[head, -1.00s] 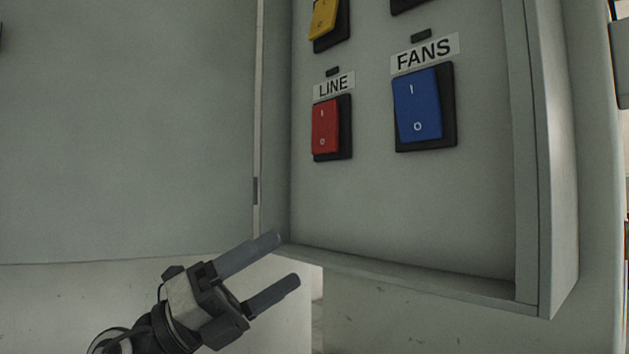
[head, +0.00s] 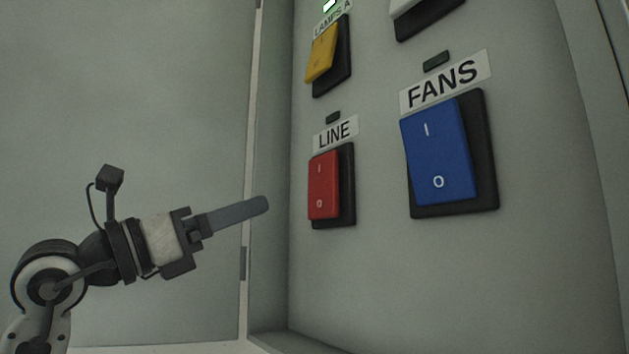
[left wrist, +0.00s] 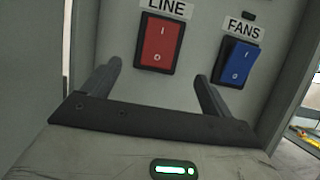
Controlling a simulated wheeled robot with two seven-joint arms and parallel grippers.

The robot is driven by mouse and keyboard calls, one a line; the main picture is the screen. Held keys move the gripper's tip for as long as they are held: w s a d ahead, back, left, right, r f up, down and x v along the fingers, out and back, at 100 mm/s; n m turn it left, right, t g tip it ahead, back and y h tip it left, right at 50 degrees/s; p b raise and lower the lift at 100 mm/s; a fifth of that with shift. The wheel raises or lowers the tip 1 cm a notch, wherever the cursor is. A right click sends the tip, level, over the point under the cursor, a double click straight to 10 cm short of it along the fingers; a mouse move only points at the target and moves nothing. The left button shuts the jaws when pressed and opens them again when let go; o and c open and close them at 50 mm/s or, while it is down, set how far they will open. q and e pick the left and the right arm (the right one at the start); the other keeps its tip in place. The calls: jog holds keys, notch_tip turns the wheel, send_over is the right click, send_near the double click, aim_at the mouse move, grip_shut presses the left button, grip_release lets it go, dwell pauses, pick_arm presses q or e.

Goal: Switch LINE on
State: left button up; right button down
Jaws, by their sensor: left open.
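The red LINE rocker switch (head: 323,185) sits in a black frame on the grey panel, under its LINE label (head: 336,134). The small indicator above it (head: 333,117) is dark. The red switch also shows in the left wrist view (left wrist: 160,43), ahead of and between my fingers. My left gripper (head: 262,205) is to the left of the switch in the head view, apart from it. In the left wrist view its two fingers (left wrist: 158,85) stand wide apart with nothing between them. My right gripper is not in view.
The blue FANS switch (head: 439,153) is right of LINE, its indicator (head: 436,61) dark. The yellow LAMPS A switch (head: 322,53) is above, with a lit green indicator (head: 330,5). A white switch (head: 412,8) is at top. The box's left wall (head: 268,230) stands beside LINE.

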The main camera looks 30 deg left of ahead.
aim_at(320, 183)
pick_arm(q)
jog(key=p+x, duration=0.5)
jog(key=x, duration=0.7)
jog(key=shift+s+p, duration=0.1)
jog(key=shift+p, duration=0.2)
jog(key=shift+w+d+r, duration=0.15)
jog(key=shift+w+d, duration=0.1)
jog(key=shift+w, duration=0.3)
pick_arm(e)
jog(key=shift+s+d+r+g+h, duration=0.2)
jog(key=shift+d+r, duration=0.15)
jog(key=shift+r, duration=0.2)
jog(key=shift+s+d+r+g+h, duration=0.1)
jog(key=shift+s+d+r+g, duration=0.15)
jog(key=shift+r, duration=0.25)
